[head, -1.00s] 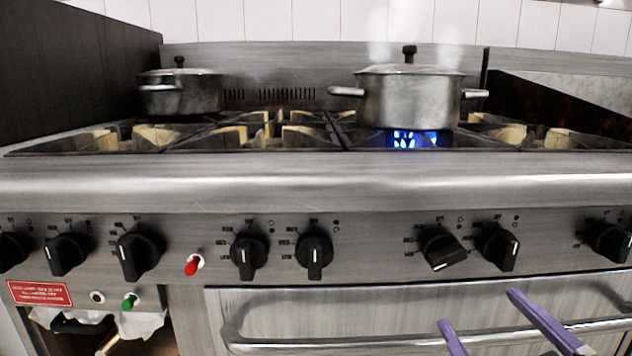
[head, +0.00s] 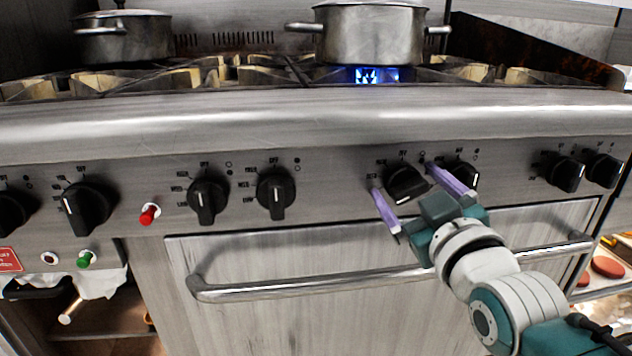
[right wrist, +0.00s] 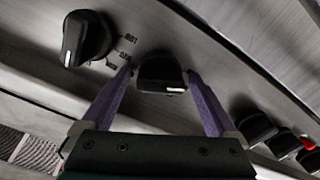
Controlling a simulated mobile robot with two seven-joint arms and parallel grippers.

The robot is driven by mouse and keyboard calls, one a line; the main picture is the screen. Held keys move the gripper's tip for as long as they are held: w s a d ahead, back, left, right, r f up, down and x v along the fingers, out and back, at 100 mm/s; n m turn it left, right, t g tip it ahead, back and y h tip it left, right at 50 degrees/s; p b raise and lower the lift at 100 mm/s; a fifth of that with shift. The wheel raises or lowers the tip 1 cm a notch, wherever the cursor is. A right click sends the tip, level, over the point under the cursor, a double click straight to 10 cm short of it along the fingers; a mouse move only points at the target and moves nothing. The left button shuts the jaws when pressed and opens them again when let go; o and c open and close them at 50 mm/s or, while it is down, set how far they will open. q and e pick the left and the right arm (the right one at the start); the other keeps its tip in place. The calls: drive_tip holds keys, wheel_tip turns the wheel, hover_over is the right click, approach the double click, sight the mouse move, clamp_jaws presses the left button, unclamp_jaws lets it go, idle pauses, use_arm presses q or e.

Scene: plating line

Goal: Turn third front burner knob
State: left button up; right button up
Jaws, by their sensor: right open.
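A row of black burner knobs runs along the steel front panel of the stove. My right gripper (head: 404,180) is open, its two purple fingers on either side of one knob (head: 407,184), right of the panel's middle. The right wrist view shows this knob (right wrist: 160,70) between the fingertips with its white mark facing me; I cannot tell whether they touch it. A neighbouring knob (head: 464,177) is partly hidden behind the right finger. Two knobs (head: 207,198) (head: 276,193) stand further left. My left gripper is out of view.
A steel pot (head: 370,38) stands over a lit blue flame (head: 376,75). Another pot (head: 124,38) is at back left. The oven door handle (head: 310,286) sticks out below the knobs. A red switch (head: 149,214) and a green one (head: 86,259) are at left.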

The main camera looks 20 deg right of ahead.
drive_tip(key=c, duration=1.3)
drive_tip(key=m+p, duration=0.1)
drive_tip(key=m, duration=0.2)
drive_tip(key=shift+d+r, duration=0.1)
drive_tip(key=m+p, duration=0.1)
drive_tip(key=m, duration=0.2)
drive_tip(key=shift+m, duration=0.4)
drive_tip(key=m, duration=0.3)
drive_tip(key=shift+p, duration=0.3)
drive_tip(key=shift+d+m, duration=0.1)
drive_tip(key=shift+m, duration=2)
